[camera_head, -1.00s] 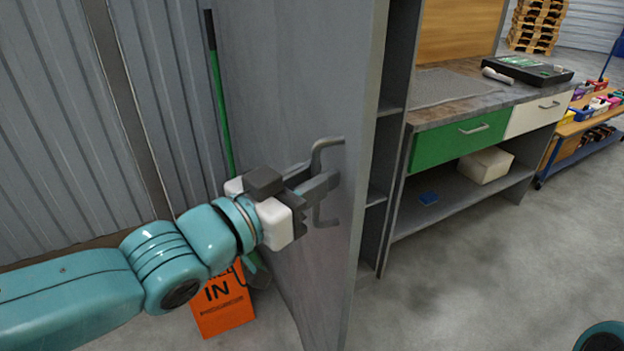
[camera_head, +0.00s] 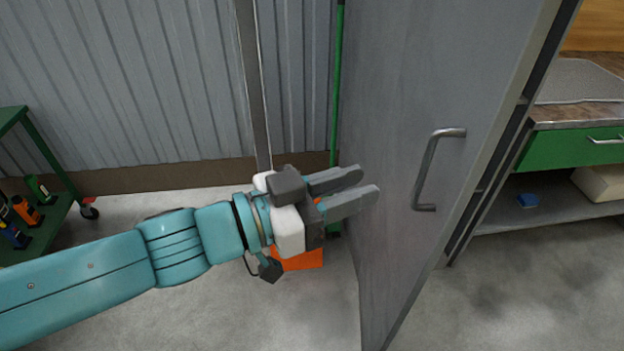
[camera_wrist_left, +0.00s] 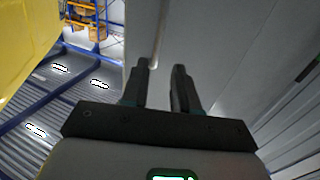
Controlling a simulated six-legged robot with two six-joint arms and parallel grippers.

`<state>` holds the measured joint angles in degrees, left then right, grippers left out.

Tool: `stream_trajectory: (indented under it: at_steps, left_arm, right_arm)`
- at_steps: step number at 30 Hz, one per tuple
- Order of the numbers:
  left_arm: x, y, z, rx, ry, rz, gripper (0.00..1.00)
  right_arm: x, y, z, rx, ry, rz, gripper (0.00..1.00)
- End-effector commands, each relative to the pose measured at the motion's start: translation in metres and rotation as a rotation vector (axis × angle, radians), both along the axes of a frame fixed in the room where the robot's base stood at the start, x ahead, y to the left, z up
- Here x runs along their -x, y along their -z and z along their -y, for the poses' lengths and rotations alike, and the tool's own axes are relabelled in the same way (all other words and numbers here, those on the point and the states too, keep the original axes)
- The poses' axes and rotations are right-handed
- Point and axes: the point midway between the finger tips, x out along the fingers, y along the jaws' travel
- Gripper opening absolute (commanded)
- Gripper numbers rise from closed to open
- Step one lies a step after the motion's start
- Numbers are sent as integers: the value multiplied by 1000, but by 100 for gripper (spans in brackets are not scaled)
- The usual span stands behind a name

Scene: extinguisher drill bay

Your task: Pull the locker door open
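The grey locker door (camera_head: 400,110) stands in front of me with its bar handle (camera_head: 428,172) near its right edge. A strip of the locker's inside shows beyond that edge, so the door stands at least partly open. My left gripper (camera_head: 366,184) is to the left of the handle, clear of it. Its two fingers are apart with nothing between them, and their tips overlap the door's left part in the picture. In the left wrist view the fingers (camera_wrist_left: 161,76) are also apart, with a pale grey surface beyond them. My right gripper is out of view.
An orange sign (camera_head: 302,261) is on the floor behind my left gripper, and a green pole (camera_head: 335,90) stands by the corrugated wall. A green wheeled cart (camera_head: 52,165) is at the left. A workbench with a green drawer (camera_head: 570,149) is at the right.

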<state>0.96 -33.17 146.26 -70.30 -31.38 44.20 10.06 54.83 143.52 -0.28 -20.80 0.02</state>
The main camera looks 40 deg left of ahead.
Motion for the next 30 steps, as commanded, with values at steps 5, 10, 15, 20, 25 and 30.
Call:
stream_trajectory:
  at_steps: [5, 10, 15, 20, 25, 30]
  left_arm:
    - [23, 2, -16, -2, -8, 7, 29]
    - [37, 0, -24, 1, -5, 9, 29]
    - [43, 1, -26, 0, -1, 2, 29]
    - [43, 0, -26, 0, 0, 2, 29]
    - [43, 0, -26, 0, 0, 2, 29]
    - [43, 0, -26, 0, 0, 2, 29]
  right_arm:
    - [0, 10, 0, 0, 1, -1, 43]
    - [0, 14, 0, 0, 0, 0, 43]
    - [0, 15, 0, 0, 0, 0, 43]
    - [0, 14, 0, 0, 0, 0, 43]
    - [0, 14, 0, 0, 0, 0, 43]
    - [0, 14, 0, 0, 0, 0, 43]
